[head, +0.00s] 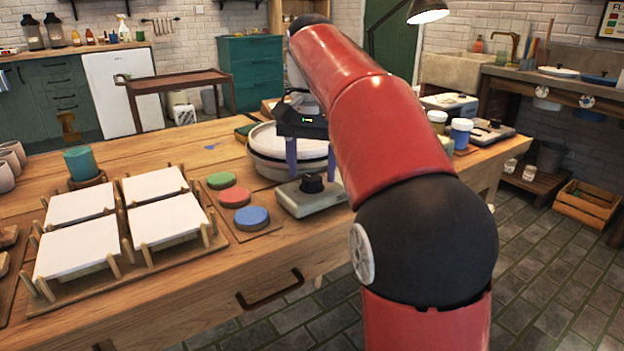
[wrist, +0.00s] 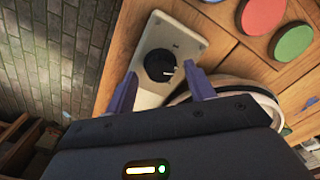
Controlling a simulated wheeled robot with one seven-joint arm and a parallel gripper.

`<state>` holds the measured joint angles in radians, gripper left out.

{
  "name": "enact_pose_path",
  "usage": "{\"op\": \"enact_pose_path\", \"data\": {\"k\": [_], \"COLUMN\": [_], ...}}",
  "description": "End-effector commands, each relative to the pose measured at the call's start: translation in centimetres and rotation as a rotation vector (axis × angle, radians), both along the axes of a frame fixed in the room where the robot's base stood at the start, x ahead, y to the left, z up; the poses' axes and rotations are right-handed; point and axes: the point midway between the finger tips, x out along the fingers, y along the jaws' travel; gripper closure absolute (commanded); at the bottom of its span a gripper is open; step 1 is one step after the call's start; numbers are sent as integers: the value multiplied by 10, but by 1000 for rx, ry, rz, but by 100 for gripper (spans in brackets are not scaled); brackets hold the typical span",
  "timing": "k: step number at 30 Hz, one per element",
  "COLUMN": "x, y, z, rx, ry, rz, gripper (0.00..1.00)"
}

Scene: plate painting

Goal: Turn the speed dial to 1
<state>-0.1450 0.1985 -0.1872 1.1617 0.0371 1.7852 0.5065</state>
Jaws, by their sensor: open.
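The speed dial (wrist: 160,65) is a black knob with a white pointer line on a pale grey control box (wrist: 186,41). In the head view the dial (head: 312,183) stands on top of the box (head: 298,201) near the table's front edge. In the wrist view the pointer line points right; no numbers can be read. My gripper (wrist: 160,85) is open, with a purple finger on either side of the dial, apart from it in the picture. In the head view my gripper (head: 312,165) is just above the dial. My red arm hides part of the table to the right.
A round grey wheel (head: 270,160) stands right behind the box. Red (head: 235,197), blue (head: 252,217) and green (head: 221,180) discs lie on a board to the left. Cups (head: 461,132) stand behind my arm.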

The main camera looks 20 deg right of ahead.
Motion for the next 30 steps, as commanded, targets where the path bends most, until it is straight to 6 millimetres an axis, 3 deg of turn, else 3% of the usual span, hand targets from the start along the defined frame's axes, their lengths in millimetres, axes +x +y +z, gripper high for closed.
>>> {"op": "enact_pose_path", "data": {"k": [4,13,23,30], "x": [0,0,0,0], "y": [0,0,0,0], "z": [-13,-15,-15,-14], "rx": [0,-1,0,0], "ry": [0,-1,-1,0], "rz": [0,0,1,18], "gripper": [46,46,89,91]}}
